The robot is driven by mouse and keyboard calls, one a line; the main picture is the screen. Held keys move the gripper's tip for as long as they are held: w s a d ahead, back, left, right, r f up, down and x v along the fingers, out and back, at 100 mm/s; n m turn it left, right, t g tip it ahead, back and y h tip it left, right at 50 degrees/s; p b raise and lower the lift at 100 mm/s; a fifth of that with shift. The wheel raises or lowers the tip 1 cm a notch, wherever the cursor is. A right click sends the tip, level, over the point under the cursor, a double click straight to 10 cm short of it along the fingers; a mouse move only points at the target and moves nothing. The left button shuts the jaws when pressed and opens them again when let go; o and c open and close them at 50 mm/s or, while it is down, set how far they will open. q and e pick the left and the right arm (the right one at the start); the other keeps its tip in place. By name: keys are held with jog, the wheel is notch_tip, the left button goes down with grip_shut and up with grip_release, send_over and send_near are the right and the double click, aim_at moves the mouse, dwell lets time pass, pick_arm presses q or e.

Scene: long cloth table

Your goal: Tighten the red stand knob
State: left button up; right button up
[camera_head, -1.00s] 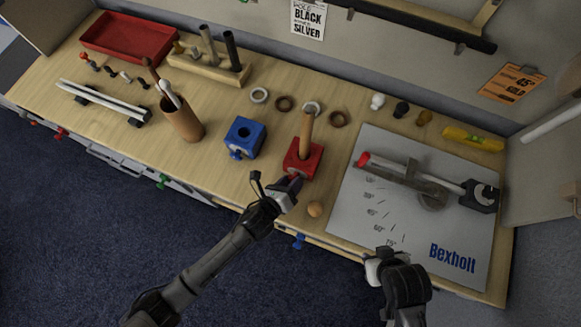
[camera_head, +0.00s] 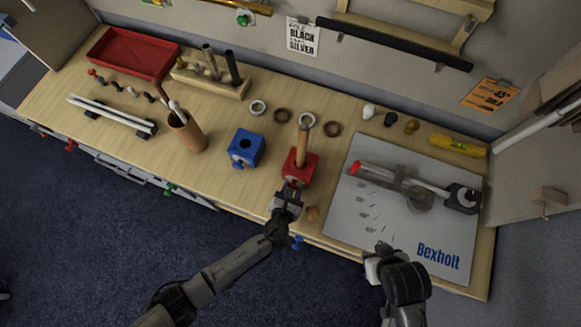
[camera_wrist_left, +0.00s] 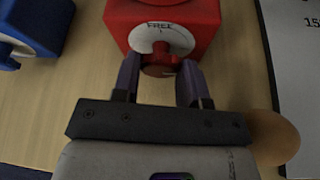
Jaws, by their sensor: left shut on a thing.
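The red stand (camera_head: 300,168) is a red block near the front of the table, with a wooden rod (camera_head: 303,142) upright in it. In the left wrist view its front face (camera_wrist_left: 190,14) bears a white disc (camera_wrist_left: 162,38) marked FREE, with a dark reddish knob (camera_wrist_left: 158,71) below it. My left gripper (camera_head: 290,187) is at the stand's front; in the left wrist view its fingers (camera_wrist_left: 158,82) are shut on the knob, one on each side. My right gripper (camera_head: 374,263) is apart from the stand, over the table's front edge; its fingers are unclear.
A blue stand (camera_head: 245,147) is left of the red one. A wooden ball (camera_head: 312,214) lies close right of my left gripper. A grey board (camera_head: 350,222) with a tube jig is to the right. Several rings (camera_head: 332,129) lie behind.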

pick_arm(q)
jog(key=shift+m+y+p, duration=0.3)
jog(key=shift+m, duration=0.2)
dwell(0.4)
jog(key=o, duration=0.6)
jog(key=shift+o, duration=0.2)
